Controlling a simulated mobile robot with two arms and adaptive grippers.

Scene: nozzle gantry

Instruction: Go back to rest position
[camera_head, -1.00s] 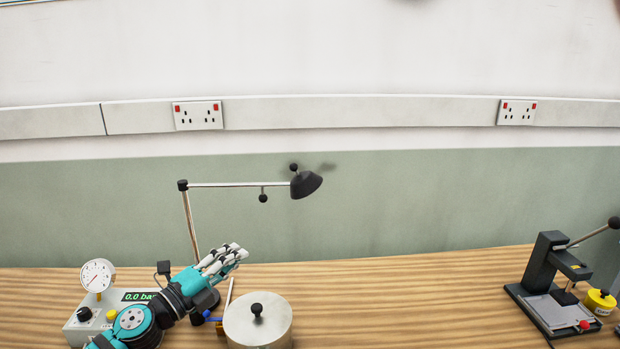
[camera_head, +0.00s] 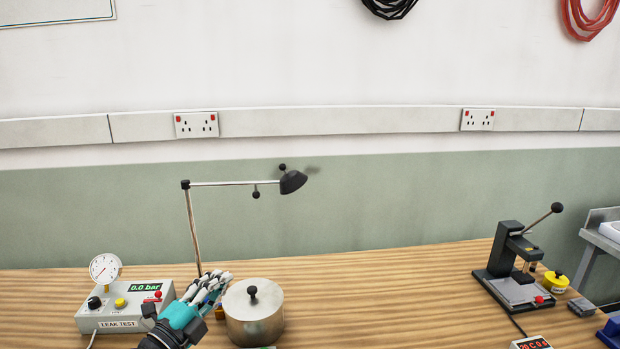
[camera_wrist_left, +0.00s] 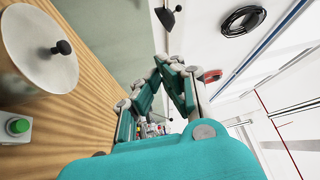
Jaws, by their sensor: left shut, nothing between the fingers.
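My left gripper (camera_head: 208,287) comes in from the bottom left in the head view, beside the silver lidded pot (camera_head: 254,318). It appears just left of the pot and holds nothing. In the left wrist view its teal and grey fingers (camera_wrist_left: 165,85) are drawn together, with the pot (camera_wrist_left: 30,70) at the left edge of the picture. My right gripper does not show in either view.
A leak test box (camera_head: 120,312) with a round gauge stands at the left. A lever press (camera_head: 515,280) stands at the right beside a yellow container (camera_head: 556,282). The bench middle (camera_head: 390,300) is clear.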

